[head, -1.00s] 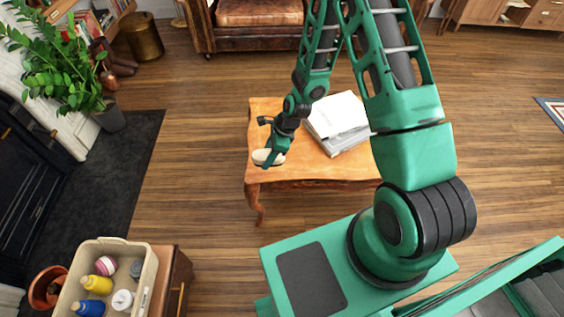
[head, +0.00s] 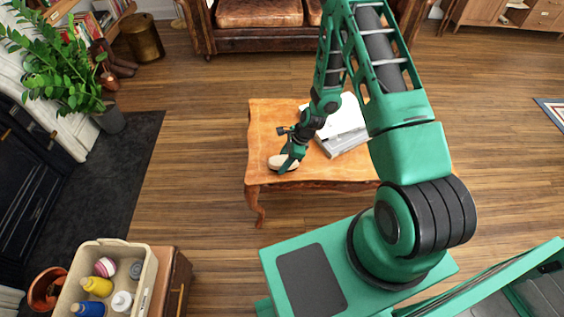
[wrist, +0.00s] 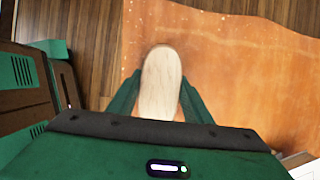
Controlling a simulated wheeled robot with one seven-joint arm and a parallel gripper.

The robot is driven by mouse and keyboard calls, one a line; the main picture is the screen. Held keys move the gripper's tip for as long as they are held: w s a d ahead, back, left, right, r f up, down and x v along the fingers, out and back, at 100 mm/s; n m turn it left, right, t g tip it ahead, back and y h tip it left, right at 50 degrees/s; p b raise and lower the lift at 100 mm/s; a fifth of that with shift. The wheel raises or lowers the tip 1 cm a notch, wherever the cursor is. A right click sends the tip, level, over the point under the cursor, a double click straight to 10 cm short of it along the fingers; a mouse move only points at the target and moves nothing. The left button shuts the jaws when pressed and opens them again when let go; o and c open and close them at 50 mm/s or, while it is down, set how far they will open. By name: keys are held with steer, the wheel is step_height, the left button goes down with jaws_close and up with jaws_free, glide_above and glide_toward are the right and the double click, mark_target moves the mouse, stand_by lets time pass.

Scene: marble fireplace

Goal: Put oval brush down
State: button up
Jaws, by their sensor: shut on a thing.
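The oval brush (wrist: 161,82) has a pale wooden back and sits between the two green fingers of my gripper in the wrist view. In the head view the brush (head: 277,162) shows as a pale oval at the near left part of the orange wooden table (head: 265,125). My gripper (head: 287,165) is shut on it, low over the tabletop. I cannot tell whether the brush touches the table. The brush's underside is hidden.
White and grey books or binders (head: 345,132) lie on the table to the right of my gripper. A beige bin (head: 147,262) with bottles stands on a brown cabinet at lower left. The table's left part is clear. A leather sofa (head: 258,38) is behind.

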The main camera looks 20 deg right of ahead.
steer(key=o, duration=1.1)
steer(key=v, duration=1.2)
steer(key=shift+r, duration=0.1)
